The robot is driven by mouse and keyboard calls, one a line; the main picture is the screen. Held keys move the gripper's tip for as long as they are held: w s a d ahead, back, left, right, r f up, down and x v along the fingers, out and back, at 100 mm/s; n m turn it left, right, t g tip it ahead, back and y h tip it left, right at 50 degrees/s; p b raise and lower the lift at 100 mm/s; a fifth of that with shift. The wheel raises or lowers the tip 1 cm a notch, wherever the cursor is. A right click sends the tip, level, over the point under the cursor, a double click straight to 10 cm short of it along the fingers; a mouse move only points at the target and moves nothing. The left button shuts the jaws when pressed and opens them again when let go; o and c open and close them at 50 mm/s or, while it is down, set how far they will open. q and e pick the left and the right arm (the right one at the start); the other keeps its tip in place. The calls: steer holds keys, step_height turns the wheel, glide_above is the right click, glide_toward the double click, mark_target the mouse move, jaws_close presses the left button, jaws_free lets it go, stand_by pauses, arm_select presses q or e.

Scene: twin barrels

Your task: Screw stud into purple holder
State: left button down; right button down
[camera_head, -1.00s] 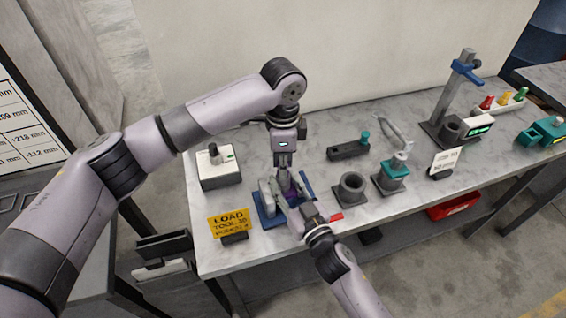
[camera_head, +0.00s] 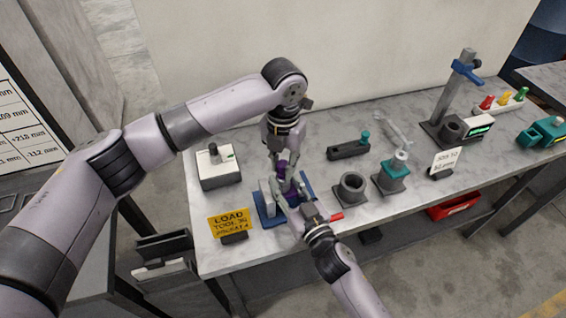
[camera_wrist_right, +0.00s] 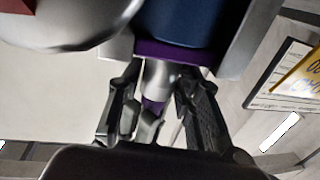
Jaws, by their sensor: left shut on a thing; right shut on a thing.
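The purple holder (camera_head: 290,188) is at the blue stand (camera_head: 265,208) near the front left of the bench, largely covered by my grippers. In the right wrist view a purple band (camera_wrist_right: 180,50) shows with a short grey shaft and a purple tip. My right gripper (camera_head: 289,195) is shut on the holder from the front; its dark fingers (camera_wrist_right: 157,105) show on both sides of the shaft. My left gripper (camera_head: 281,165) points down from above, shut on the stud, close over the right gripper. The stud is mostly hidden; how deep it sits cannot be seen.
A yellow load sign (camera_head: 230,222) stands left of the blue stand, and a grey box with a knob (camera_head: 217,168) behind it. A dark ring socket (camera_head: 351,188) and a teal-topped fixture (camera_head: 393,174) stand to the right.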

arm_select(q)
steer(key=m, duration=0.4)
steer(key=shift+d+m, duration=0.1)
steer(key=shift+m, duration=0.2)
steer(key=c, duration=1.4)
jaws_free()
steer(key=shift+r, duration=0.1)
steer(key=shift+r, duration=2.15)
steer(key=shift+o, duration=0.6)
